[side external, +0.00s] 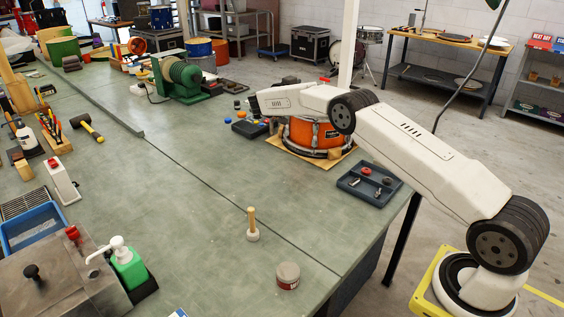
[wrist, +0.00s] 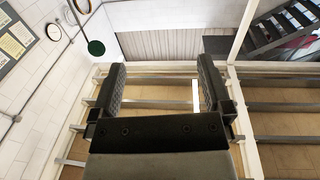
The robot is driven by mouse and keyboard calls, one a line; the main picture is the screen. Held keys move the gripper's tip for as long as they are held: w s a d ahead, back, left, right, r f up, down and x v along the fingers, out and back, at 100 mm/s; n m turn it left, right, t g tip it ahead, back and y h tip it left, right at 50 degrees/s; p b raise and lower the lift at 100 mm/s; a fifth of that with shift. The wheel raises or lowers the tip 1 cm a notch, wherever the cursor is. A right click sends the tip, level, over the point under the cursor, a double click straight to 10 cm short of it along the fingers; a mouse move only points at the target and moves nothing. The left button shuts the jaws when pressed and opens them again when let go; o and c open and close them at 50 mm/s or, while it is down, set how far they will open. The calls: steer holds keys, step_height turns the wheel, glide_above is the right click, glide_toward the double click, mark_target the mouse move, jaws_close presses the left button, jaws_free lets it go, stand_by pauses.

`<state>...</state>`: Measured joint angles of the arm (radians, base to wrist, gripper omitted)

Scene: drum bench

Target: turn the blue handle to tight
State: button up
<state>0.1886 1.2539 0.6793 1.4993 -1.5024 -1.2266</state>
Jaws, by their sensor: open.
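Small coloured pieces sit on the green bench by the forearm's end in the side external view, among them a small blue piece (side external: 256,121). It is too small to tell whether it is the blue handle, or how any handle is turned. An orange drum (side external: 303,133) stands on a wooden board behind my arm, partly hidden by it. My gripper (wrist: 163,85) is open in the wrist view, with nothing between its two dark fingers. That view shows walls and beams, with no bench or handle. The gripper's fingers are not clear in the side external view.
A dark tray (side external: 355,190) with small parts lies at the bench's right edge. A green machine (side external: 180,79) stands farther back. A wooden-handled piece (side external: 252,226) and a round tin (side external: 288,276) stand nearer. The middle of the bench (side external: 170,180) is clear.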

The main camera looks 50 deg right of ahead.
steer(key=w+d+r+n+t+h, duration=0.1)
steer(key=w+d+r+n+t, duration=0.15)
steer(key=r+n+t, duration=0.5)
steer(key=w+d+r+n+t+h, duration=0.1)
steer(key=d+r+n+t, duration=0.25)
steer(key=n+t, duration=0.65)
steer(key=s+f+n+y, duration=0.3)
steer(key=f+n+y, duration=0.2)
steer(key=n, duration=0.7)
steer(key=s+f+n+g+y, duration=0.1)
steer(key=s+f+n+y, duration=0.2)
steer(key=n, duration=0.9)
steer(key=s+f+n+g+y, duration=0.1)
steer(key=s+f+n+y, duration=0.3)
steer(key=f+n+y, duration=0.5)
steer(key=shift+a+n+y, duration=0.25)
steer(key=shift+n+y, duration=0.55)
steer(key=shift+n, duration=0.65)
